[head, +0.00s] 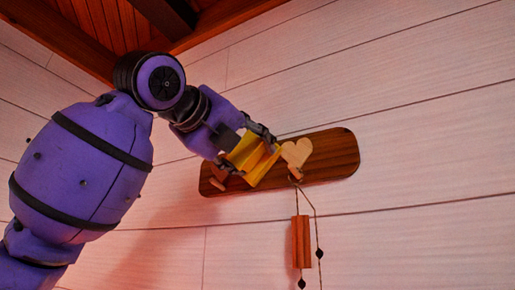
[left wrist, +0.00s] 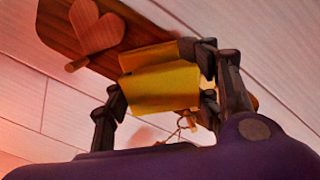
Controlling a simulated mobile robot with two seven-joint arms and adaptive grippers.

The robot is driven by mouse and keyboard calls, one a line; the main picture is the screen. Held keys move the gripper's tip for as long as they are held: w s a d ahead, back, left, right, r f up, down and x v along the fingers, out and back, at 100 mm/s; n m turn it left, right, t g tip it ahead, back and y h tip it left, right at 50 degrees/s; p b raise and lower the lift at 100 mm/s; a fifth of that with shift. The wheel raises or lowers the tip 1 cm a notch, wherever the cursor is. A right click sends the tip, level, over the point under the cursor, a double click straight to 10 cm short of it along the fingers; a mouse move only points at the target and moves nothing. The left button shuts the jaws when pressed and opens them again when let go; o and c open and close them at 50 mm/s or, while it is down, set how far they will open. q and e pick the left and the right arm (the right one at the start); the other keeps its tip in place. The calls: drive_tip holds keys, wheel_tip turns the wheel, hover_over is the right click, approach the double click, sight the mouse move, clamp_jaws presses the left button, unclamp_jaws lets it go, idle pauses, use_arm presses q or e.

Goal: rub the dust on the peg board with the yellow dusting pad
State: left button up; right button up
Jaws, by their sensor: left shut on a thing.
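The peg board (head: 335,158) is a dark brown wooden plank with rounded ends, fixed slightly tilted on the wall. It also shows at the upper left of the left wrist view (left wrist: 60,37). My left gripper (head: 254,146) is in front of the board's left half, shut on the yellow dusting pad (head: 250,162). The pad shows between the two fingers in the left wrist view (left wrist: 160,90). I cannot tell whether the pad touches the board. I cannot make out dust; the pad and gripper hide part of the board. My right gripper is not in view.
A pale wooden heart (head: 297,151) is on the board, just right of the pad. A wooden piece with dark beads (head: 301,242) hangs on cords from a peg below the heart. The white plank wall (head: 430,130) is clear to the right.

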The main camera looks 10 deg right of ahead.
sight(228, 157)
use_arm(q)
drive_tip(key=shift+w+a, duration=0.7)
drive_tip(key=shift+a, duration=0.25)
drive_tip(key=shift+w+a, duration=0.7)
drive_tip(key=shift+a, duration=0.2)
drive_tip(key=shift+v, duration=2.95)
drive_tip(key=shift+s, duration=0.15)
drive_tip(key=v, duration=0.2)
drive_tip(key=shift+s+a, duration=0.25)
drive_tip(key=shift+s, duration=0.1)
drive_tip(key=shift+w, duration=0.1)
